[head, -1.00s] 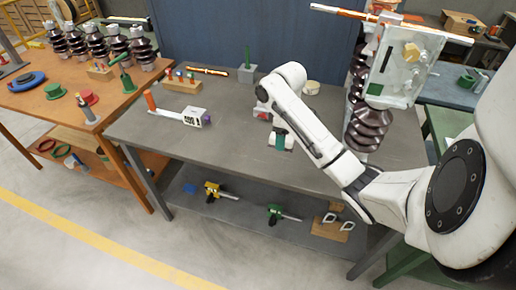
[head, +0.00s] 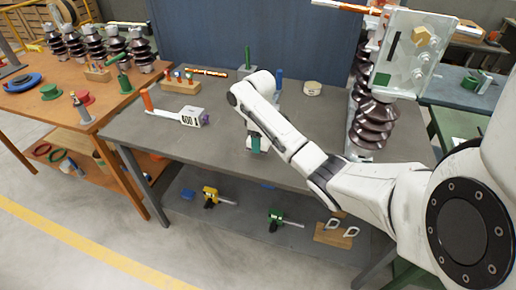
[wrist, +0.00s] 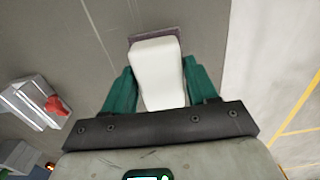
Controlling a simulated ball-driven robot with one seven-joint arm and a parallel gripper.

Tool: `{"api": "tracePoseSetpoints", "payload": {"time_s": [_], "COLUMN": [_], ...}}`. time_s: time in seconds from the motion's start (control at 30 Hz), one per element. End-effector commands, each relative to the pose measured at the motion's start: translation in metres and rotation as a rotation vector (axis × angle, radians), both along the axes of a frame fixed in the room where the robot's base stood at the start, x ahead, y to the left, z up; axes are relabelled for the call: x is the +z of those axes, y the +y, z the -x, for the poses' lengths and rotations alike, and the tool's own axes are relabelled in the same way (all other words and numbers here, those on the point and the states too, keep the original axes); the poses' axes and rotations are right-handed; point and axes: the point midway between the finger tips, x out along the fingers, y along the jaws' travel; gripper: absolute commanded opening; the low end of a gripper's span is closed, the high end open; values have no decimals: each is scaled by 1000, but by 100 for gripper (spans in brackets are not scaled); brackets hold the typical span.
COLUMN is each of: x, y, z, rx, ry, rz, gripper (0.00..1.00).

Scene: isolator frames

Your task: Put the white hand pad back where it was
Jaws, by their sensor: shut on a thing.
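The white hand pad (wrist: 158,74) is a rounded white block between the two teal fingers of my gripper (wrist: 161,86) in the wrist view. The fingers are shut on its sides. A dark purple-brown strip (wrist: 154,34) shows at its far end; I cannot tell whether it belongs to the pad or lies under it. In the head view my gripper (head: 256,146) points down over the front part of the grey workbench (head: 140,127). The pad cannot be made out there, and the gap to the bench top is unclear.
A white block marked 400 with an orange handle (head: 188,117) lies left of my gripper. A ribbed brown insulator (head: 372,125) and a clear panel (head: 412,55) stand at the right. A grey metal piece with a red part (wrist: 37,101) is left in the wrist view.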

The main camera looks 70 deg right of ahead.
Motion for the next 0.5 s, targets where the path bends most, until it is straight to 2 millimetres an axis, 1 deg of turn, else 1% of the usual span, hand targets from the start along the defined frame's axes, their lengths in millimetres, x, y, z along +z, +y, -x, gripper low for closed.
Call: {"api": "tracePoseSetpoints", "payload": {"time_s": [0.07, 0.2, 0.3, 0.5], "x": [-5, -24, -33, -36], "y": [-1, -1, -1, -1], "z": [-4, -3, -4, -4], "rx": [0, -2, -1, -1], "ry": [3, 3, 2, 1], "rz": [1, -1, 0, 1], "gripper": [24, 24, 24, 24]}}
